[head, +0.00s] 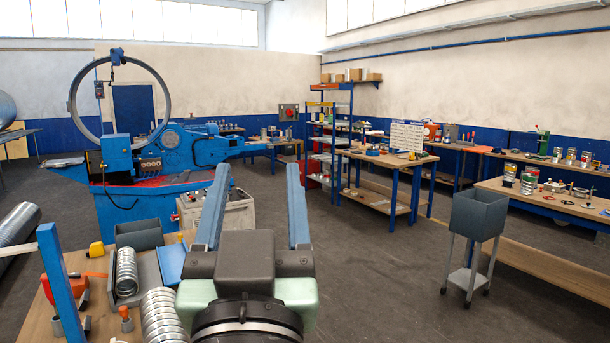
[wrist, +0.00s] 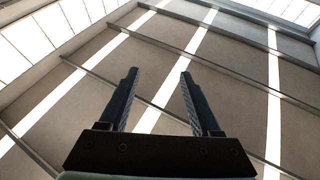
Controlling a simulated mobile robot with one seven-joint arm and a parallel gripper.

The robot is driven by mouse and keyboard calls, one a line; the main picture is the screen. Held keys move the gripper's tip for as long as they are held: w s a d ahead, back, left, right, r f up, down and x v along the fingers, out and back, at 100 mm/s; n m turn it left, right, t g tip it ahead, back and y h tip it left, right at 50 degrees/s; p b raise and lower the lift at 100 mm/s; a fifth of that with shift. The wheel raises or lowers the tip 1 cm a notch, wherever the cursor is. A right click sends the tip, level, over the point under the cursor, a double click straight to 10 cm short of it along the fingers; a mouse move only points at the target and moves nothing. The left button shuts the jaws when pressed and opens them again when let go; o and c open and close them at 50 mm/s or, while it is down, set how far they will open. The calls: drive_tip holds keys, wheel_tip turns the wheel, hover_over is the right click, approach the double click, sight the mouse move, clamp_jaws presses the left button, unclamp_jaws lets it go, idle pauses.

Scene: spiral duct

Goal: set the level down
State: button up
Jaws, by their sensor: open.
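My gripper (head: 257,168) is raised at the front of the head view, its two blue-grey fingers well apart with nothing between them. In the wrist view my gripper (wrist: 160,74) is also open and empty, pointing up at the ceiling. I cannot make out a level in either view. The near workbench (head: 40,325) is at lower left, partly hidden by my gripper.
A blue duct machine (head: 150,185) with a large ring stands behind the bench. A grey bin on legs (head: 478,217) stands at right. Workbenches with tools line the right wall. The middle floor (head: 360,270) is clear.

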drive_tip(key=s+d+r+t+h, duration=0.2)
drive_tip(key=s+d+r+t, duration=0.2)
drive_tip(key=s+r, duration=0.3)
wheel_tip(320, 180, up, 3)
drive_tip(key=shift+s+d+f+m+t+h, duration=0.15)
drive_tip(key=shift+s+d+m+t+h, duration=0.15)
drive_tip(key=shift+d+m+h, duration=0.1)
wheel_tip(320, 180, down, 6)
drive_tip(key=b, duration=0.5)
drive_tip(key=shift+w+a, duration=0.1)
